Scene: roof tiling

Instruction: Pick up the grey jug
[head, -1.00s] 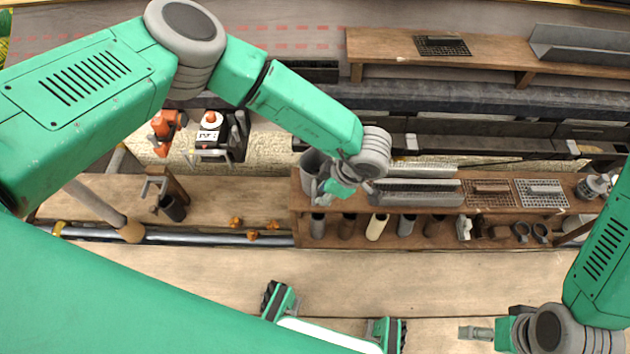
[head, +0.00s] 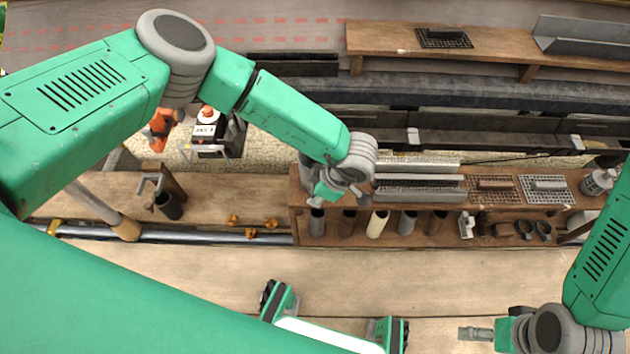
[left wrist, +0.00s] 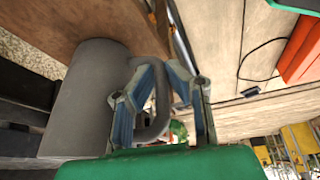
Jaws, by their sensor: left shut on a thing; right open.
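The grey jug (left wrist: 85,95) fills the left part of the left wrist view, with its looped handle (left wrist: 158,112) on its right side. My left gripper (left wrist: 168,78) is shut on this handle, with fingers on both sides of it. In the head view my left gripper (head: 335,190) is at the left end of the wooden shelf (head: 300,215), and my arm hides nearly all of the jug. I cannot tell whether the jug is clear of the shelf. My right gripper (head: 473,333) is open and empty at the lower right, away from the jug.
Grey metal strips (head: 415,188) and mesh trays (head: 495,190) lie on the shelf to the right of my left gripper. Several cylinders, including a cream one (head: 377,224), stand in the shelf front. A dark cup (head: 168,206) stands to the left. The planks in front are mostly clear.

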